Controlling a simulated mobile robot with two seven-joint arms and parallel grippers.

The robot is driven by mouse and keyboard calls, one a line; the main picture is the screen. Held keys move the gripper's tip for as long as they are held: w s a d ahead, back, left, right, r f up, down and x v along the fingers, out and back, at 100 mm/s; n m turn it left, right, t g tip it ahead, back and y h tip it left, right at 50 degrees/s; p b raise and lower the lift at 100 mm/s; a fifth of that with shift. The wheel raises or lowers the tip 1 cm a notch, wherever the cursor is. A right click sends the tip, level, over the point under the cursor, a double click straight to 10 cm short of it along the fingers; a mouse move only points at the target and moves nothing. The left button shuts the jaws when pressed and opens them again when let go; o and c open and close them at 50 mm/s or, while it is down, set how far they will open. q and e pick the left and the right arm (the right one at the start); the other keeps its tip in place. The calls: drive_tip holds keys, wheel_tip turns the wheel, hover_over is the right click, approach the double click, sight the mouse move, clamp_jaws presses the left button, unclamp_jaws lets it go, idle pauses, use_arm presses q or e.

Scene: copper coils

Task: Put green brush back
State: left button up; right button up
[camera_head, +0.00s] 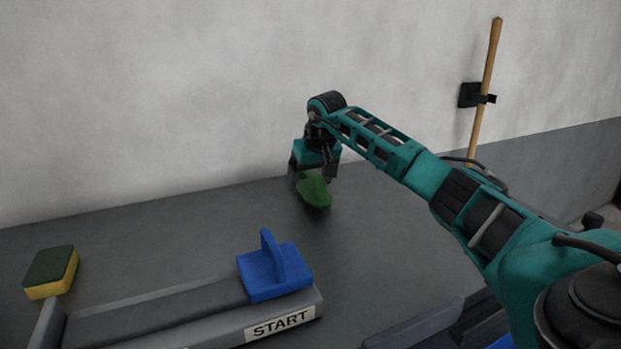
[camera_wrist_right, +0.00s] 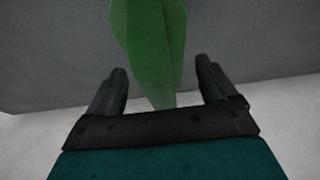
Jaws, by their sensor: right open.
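The green brush (camera_head: 314,188) is at the back of the grey table, near the wall, with dark bristles at its lower end. My right gripper (camera_head: 314,182) is at the brush, pointing down from above. In the right wrist view, the brush's green handle (camera_wrist_right: 152,50) extends between the two dark fingers of my right gripper (camera_wrist_right: 163,82). The fingers are apart, with gaps on both sides of the handle, so the gripper is open around its end. My left gripper is not in view.
A blue block with an upright handle (camera_head: 274,270) sits on a grey fixture marked START (camera_head: 281,325). A green and yellow sponge (camera_head: 51,272) lies at the left. A wooden pole (camera_head: 486,85) stands in a black wall holder. The table's middle is clear.

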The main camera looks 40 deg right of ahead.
drive_tip(key=p+v, duration=0.2)
drive_tip(key=v, duration=1)
drive_tip(key=shift+r, duration=0.1)
